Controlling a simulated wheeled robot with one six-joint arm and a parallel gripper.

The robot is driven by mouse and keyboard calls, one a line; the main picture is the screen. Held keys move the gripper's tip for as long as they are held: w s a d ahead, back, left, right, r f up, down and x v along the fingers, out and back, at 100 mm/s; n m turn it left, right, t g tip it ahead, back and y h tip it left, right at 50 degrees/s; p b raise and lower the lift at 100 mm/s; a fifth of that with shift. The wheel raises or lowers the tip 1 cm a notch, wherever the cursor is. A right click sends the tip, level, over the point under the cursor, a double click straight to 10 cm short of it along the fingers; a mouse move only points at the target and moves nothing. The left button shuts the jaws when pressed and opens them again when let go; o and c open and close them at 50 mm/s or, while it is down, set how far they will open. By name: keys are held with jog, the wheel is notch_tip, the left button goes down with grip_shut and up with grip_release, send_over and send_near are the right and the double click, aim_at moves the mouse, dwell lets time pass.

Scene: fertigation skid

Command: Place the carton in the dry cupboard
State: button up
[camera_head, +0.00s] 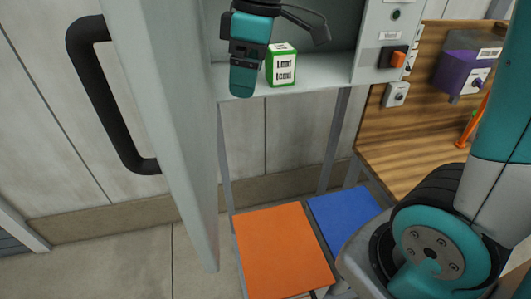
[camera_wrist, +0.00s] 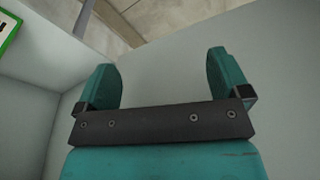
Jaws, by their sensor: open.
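The carton (camera_head: 281,65), a small green-edged box with a white label, stands upright on the shelf inside the open grey cupboard (camera_head: 330,72). A corner of the carton also shows at the upper left of the wrist view (camera_wrist: 8,27). My gripper (camera_wrist: 165,80) is open, with nothing between its two teal fingers. In the head view my gripper (camera_head: 242,85) is inside the cupboard mouth, just left of the carton and apart from it. The fingers overlap from this angle, and the top of the cupboard is out of view.
The cupboard door (camera_head: 165,110) with a black handle (camera_head: 95,95) stands open at left. Below are an orange panel (camera_head: 283,250) and a blue panel (camera_head: 343,215). At right are a switch box (camera_head: 392,57), a wooden bench (camera_head: 410,150) and a purple box (camera_head: 465,70).

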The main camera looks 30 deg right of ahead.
jog(key=s+a+f+m+y, duration=0.1)
jog(key=s+a+f, duration=0.1)
jog(key=s, duration=0.6)
jog(key=s+a+f+m+y, duration=0.1)
jog(key=s+a, duration=0.3)
jog(key=s, duration=0.4)
jog(key=shift+s+a+f+m+g, duration=0.35)
jog(key=shift+f+m+g, duration=0.05)
jog(key=shift+f+m, duration=0.4)
jog(key=shift+c, duration=0.4)
